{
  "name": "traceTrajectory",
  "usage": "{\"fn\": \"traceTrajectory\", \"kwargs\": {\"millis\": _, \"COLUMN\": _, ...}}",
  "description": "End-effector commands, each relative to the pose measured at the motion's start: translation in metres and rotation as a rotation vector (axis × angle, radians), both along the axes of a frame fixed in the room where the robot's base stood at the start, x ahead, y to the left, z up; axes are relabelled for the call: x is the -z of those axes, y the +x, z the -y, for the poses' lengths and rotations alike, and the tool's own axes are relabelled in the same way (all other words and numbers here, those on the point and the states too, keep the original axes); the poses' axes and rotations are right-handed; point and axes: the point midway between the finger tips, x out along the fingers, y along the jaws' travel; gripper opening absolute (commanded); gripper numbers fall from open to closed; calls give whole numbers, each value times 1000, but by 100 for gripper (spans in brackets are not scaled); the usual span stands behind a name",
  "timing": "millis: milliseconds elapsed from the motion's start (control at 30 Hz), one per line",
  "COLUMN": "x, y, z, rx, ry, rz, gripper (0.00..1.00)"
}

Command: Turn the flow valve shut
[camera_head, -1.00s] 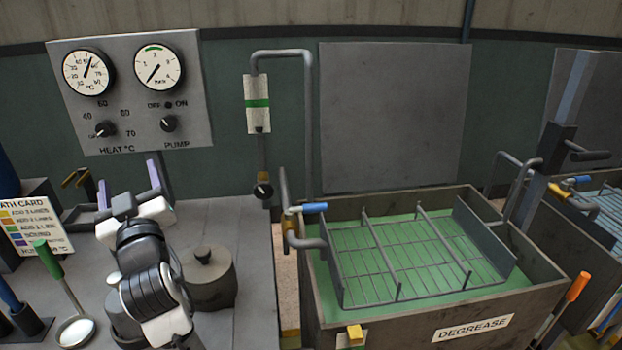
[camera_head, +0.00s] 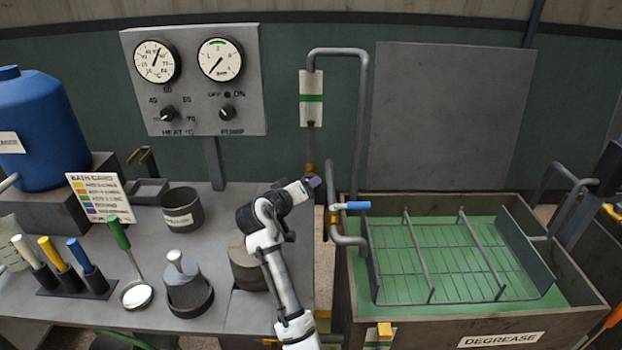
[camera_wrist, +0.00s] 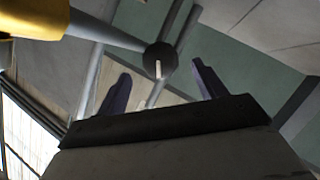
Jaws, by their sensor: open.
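The flow valve is a round black knob with a white pointer line (camera_wrist: 160,57). In the wrist view it lies ahead of my gripper (camera_wrist: 161,72), between the two fingertips and seemingly a little beyond them. My gripper is open and empty. In the head view my gripper (camera_head: 314,183) is at the foot of the flow gauge (camera_head: 311,98), a white plate with a green band, and hides the knob there. I cannot tell whether the fingers touch the knob.
A blue-handled lever (camera_head: 352,206) sits on the pipe just right of my gripper. The degrease tank (camera_head: 470,322) with its rack stands to the right. A lidded pot (camera_head: 247,268) is beside my arm. The gauge panel (camera_head: 193,80) is up left.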

Motion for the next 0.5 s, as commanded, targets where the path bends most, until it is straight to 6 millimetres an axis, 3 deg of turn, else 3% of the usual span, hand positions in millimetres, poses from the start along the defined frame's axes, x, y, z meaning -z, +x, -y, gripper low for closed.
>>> {"fn": "traceTrajectory", "kwargs": {"millis": 200, "x": 10, "y": 34, "z": 17, "rx": 1, "ry": 0, "rz": -2, "gripper": 70}}
{"fn": "traceTrajectory", "kwargs": {"millis": 500, "x": 18, "y": 52, "z": 25, "rx": -1, "ry": 1, "rz": 1, "gripper": 70}}
